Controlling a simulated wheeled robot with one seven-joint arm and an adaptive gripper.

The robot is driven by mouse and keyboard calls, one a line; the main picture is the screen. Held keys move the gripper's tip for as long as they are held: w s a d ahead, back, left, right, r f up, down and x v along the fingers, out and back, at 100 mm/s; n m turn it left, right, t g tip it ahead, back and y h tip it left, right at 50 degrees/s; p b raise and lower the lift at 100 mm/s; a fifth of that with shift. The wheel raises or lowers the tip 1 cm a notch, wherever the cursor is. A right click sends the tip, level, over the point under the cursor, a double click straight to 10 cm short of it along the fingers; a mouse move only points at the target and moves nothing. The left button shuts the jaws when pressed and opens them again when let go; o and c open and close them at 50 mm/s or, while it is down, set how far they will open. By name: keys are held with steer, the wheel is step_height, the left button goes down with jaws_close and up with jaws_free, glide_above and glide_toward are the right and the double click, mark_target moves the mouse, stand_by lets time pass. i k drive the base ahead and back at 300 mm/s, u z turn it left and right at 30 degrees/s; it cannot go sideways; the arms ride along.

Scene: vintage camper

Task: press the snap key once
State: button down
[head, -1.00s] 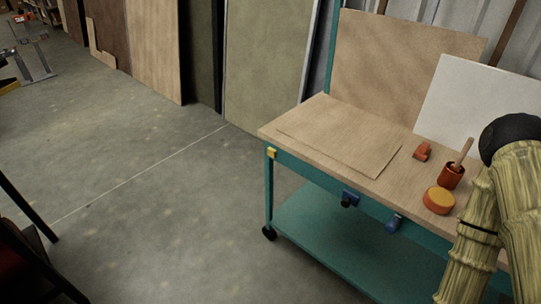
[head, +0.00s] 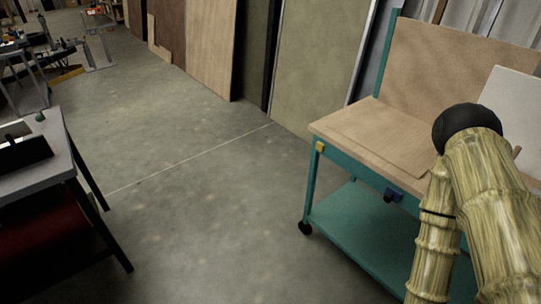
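I cannot make out a snap key in the head view. My gripper is not in view. Only links of my own arm show at the right, and they cover part of the workbench.
A grey-topped table (head: 57,158) bearing a black object (head: 22,153) is at the left. Open concrete floor (head: 205,200) lies between.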

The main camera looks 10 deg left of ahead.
mark_target(319, 147)
steer(key=u, duration=0.75)
steer(key=k, duration=1)
steer(key=u, duration=1.35)
steer(key=i, duration=1.3)
steer(key=z, duration=0.75)
steer(key=i, duration=0.9)
steer(key=z, duration=0.95)
